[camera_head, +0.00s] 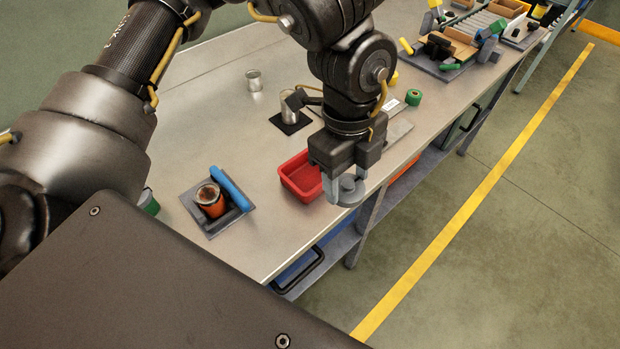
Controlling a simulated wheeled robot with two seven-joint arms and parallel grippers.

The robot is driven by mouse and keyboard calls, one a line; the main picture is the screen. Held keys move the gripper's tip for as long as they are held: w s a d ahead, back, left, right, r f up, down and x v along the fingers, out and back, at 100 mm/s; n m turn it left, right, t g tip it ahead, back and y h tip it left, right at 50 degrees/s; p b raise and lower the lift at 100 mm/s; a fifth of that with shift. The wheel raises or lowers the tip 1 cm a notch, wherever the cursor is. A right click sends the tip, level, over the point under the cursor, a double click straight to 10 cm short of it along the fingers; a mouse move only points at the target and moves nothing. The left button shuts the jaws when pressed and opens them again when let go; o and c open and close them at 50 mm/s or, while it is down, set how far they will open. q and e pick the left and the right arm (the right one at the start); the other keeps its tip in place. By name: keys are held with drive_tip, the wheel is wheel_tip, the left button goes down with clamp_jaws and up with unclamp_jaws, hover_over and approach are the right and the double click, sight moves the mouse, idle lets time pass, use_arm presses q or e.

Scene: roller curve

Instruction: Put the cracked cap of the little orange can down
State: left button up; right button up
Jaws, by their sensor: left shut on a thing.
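My left gripper (345,186) points down over the front edge of the metal table. It is shut on a grey round cap (348,193), which shows between and just below the fingers. Any crack in the cap is too small to make out. The little orange can (211,204) stands upright on a grey holder (234,219) to the left of the gripper. Its top looks open, with a brownish inside. My right gripper is out of view.
A red tray (290,184) lies just left of the gripper, partly hidden by it. A blue cylinder (230,188) lies on the can's holder. Behind stand a metal cup (254,81) and a green roll (413,97). The table (270,235) is bare between can and red tray.

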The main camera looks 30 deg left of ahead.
use_arm(q)
drive_tip(key=w+a+f+p, duration=0.1)
drive_tip(key=w+a+f, duration=0.1)
drive_tip(key=a, duration=0.1)
drive_tip(key=w+a+f+p, duration=0.1)
drive_tip(key=w+a+f, duration=0.1)
drive_tip(key=a+f, duration=0.1)
drive_tip(key=w+a+f+p, duration=0.1)
drive_tip(key=w+a+f, duration=0.2)
drive_tip(key=a, duration=0.1)
drive_tip(key=shift+a+f, duration=0.15)
drive_tip(key=shift+w+a+f, duration=0.2)
drive_tip(key=shift+a+f, duration=0.05)
drive_tip(key=shift+f, duration=0.1)
drive_tip(key=f, duration=0.1)
drive_tip(key=f+p, duration=0.1)
drive_tip(key=f, duration=0.1)
drive_tip(key=shift+w+a, duration=0.1)
drive_tip(key=shift+a, duration=0.2)
drive_tip(key=shift+w+f, duration=0.1)
drive_tip(key=shift+f, duration=0.35)
